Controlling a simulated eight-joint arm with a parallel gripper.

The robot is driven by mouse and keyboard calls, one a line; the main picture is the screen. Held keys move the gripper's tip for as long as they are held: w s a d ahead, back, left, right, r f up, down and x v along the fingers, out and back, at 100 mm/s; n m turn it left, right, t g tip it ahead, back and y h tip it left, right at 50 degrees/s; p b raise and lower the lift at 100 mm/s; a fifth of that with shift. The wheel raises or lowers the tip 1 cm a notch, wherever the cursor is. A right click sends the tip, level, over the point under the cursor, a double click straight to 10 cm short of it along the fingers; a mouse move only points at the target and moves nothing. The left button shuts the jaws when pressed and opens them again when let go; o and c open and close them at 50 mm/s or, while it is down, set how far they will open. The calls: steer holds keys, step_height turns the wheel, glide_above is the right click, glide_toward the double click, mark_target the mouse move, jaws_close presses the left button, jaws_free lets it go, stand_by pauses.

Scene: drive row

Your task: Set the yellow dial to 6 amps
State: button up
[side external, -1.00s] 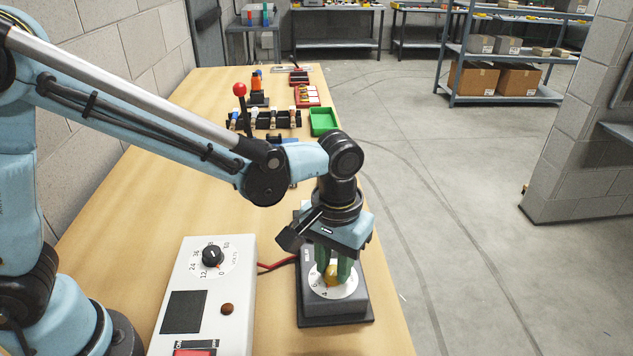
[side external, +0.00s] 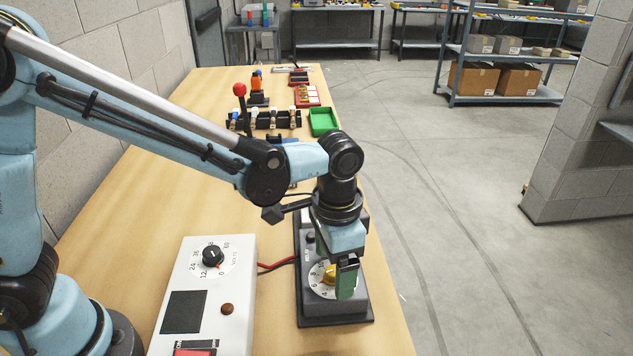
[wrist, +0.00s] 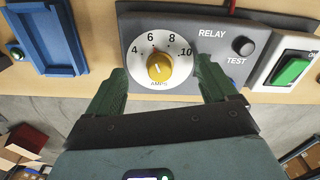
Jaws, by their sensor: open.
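The yellow dial (wrist: 160,68) sits on a round white face marked 4, 6, 8, 10 and AMPS, on a grey relay box (wrist: 205,75). A small reddish mark on the knob seems to point up and slightly left, roughly toward the 6; the exact setting is hard to read. In the side view the dial (side external: 330,272) is partly behind a finger. My gripper (wrist: 160,66) is open, its green fingers apart on either side of the dial with visible gaps. In the side view my gripper (side external: 334,268) is over the dial, pointing down.
The relay box also has a black TEST knob (wrist: 243,46), and a green rocker switch (wrist: 291,71) is beside it. A blue tray (wrist: 48,38) lies to its left. In the side view, a white volts box (side external: 235,285) stands left, wired to the relay box.

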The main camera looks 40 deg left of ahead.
mark_target(334, 270)
steer(key=shift+o, duration=1)
steer(key=shift+r, duration=3.5)
steer(key=s+a+n+t, duration=0.2)
steer(key=a+n+t, duration=0.1)
steer(key=a, duration=0.6)
steer(key=s+a+r+n+t, duration=0.1)
steer(key=s+a+n+t, duration=0.2)
steer(key=a, duration=0.6)
steer(key=shift+s+a+t, duration=0.25)
steer(key=shift+s+t, duration=0.05)
steer(key=shift+t, duration=0.3)
